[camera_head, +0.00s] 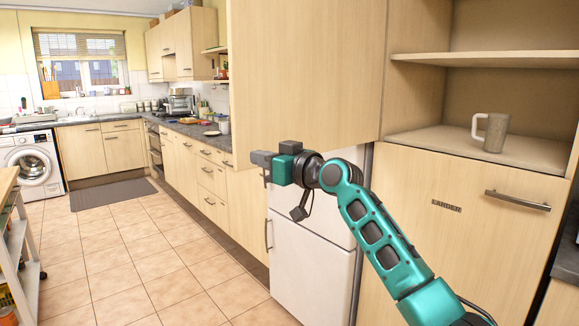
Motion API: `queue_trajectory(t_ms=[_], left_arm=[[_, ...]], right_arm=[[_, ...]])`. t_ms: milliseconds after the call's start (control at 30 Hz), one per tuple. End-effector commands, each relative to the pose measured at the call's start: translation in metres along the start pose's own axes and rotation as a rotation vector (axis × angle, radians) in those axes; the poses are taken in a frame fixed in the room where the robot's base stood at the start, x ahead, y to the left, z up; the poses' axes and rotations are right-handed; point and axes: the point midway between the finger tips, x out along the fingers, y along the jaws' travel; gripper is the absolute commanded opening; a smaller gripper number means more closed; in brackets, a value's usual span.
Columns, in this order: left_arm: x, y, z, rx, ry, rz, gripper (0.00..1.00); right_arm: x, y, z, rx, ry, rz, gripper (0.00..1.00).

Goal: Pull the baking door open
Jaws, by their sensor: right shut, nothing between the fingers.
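A tall plain wooden door (305,70) fills the upper middle, swung out from the left side of an open shelf cupboard (480,25). No label or handle shows on its visible face, so I cannot read whether it is the baking door. My right gripper (262,166) is shut and empty, by the lower left corner of this door. I cannot tell whether it touches the door. My left gripper is not in view.
A grey mug (491,132) stands on the shelf. Below it is a shut, labelled larder door (455,235) with a bar handle (517,200). A white fridge (308,262) stands behind my right arm. The tiled floor (150,255) at left is clear beside a trolley (22,245).

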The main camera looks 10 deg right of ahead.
Motion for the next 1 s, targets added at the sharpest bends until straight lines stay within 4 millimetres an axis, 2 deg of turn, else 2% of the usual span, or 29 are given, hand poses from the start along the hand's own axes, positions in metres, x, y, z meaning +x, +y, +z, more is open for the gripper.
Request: queue_trajectory(t_ms=[400,567,667,767,867,1000], left_arm=[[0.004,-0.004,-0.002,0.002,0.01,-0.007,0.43],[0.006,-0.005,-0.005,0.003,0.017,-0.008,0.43],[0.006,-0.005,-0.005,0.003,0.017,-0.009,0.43],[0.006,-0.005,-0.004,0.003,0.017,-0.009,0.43],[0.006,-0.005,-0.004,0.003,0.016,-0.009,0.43],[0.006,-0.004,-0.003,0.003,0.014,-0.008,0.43]], right_arm=[[-0.058,-0.008,0.001,-0.001,-0.001,0.001,0.0],[-0.071,-0.01,0.0,0.0,0.0,0.001,0.0],[-0.074,-0.01,0.007,0.005,-0.006,0.005,0.0],[-0.077,-0.01,0.033,0.024,-0.027,0.026,0.0],[-0.085,-0.01,0.083,0.056,-0.069,0.067,0.0],[-0.108,-0.015,0.168,0.1,-0.14,0.145,0.0]])
